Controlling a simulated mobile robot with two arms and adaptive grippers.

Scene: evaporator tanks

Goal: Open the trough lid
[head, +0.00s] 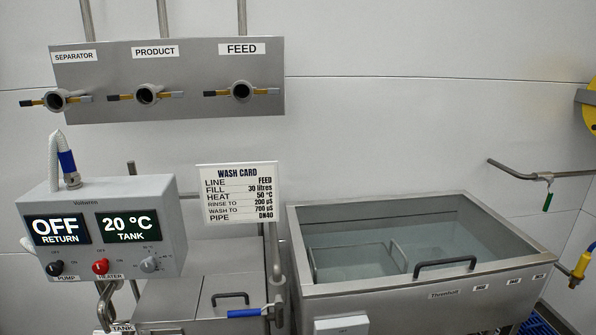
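The steel trough (420,290) stands at the right, its rim (300,245) near the wall. Its top is covered by what looks like a clear, flat lid (370,215), and the inside shows through it. A dark bar handle (445,264) sits near the front edge of the top, lying level. The lid appears shut, though its edges are hard to make out. Inside, a box-like shape shows below the handle. Neither of my grippers is in view.
A control box (120,195) reads OFF and 20 °C. Below the wash card (240,193), a lidded tank (190,285) has a dark handle (230,296) and a blue-handled valve (245,312) beside it. Valved ports labelled SEPARATOR, PRODUCT and FEED line a wall panel (200,60).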

